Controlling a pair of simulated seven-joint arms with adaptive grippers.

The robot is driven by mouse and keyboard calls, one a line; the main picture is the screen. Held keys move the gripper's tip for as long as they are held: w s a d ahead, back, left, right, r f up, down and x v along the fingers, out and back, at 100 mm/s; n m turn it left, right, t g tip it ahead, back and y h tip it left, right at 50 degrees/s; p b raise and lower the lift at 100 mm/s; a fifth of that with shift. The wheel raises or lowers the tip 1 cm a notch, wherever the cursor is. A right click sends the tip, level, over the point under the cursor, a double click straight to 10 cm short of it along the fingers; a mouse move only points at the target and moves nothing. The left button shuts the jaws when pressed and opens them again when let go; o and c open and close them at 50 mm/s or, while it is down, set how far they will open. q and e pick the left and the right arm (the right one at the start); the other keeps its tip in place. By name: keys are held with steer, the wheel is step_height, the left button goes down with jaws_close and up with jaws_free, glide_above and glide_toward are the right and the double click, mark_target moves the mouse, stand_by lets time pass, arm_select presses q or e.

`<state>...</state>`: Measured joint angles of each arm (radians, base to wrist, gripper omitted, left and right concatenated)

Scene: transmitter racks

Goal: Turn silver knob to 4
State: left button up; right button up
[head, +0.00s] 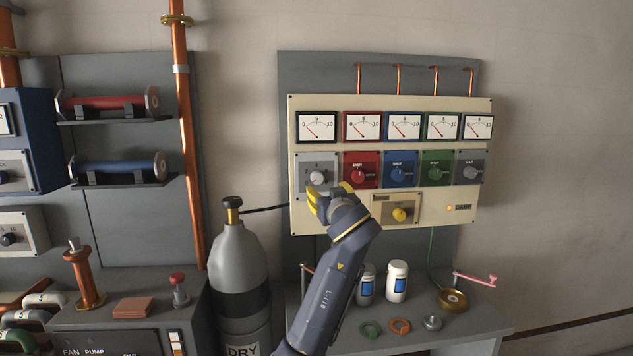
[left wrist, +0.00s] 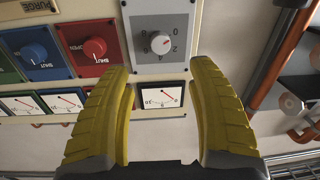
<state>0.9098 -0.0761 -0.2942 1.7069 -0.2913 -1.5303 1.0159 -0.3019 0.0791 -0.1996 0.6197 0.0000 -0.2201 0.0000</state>
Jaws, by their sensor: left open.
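The silver knob (head: 317,177) sits on a grey plate at the left end of the cream panel (head: 380,215). In the left wrist view, turned upside down, the silver knob (left wrist: 160,43) shows a small red mark, with numbers beside it on the plate. My left gripper (head: 331,192) has its yellow fingers spread just in front of the panel, near the knob's lower right. In the left wrist view the open gripper (left wrist: 160,72) holds nothing, and the knob appears beyond and between the fingertips. The mark's exact setting is too small to tell. My right gripper is not in view.
A red knob (head: 358,174), a blue knob (head: 400,175) and a green knob (head: 436,173) are to the right. A yellow knob (head: 400,214) is below. A gauge (head: 317,127) is above the silver knob. A gas cylinder (head: 240,265) stands at lower left.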

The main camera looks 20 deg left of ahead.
mark_target(318, 180)
arm_select(q)
steer(key=x, duration=1.3)
steer(key=shift+w+a, duration=0.1)
steer(key=shift+w, duration=0.05)
jaws_close()
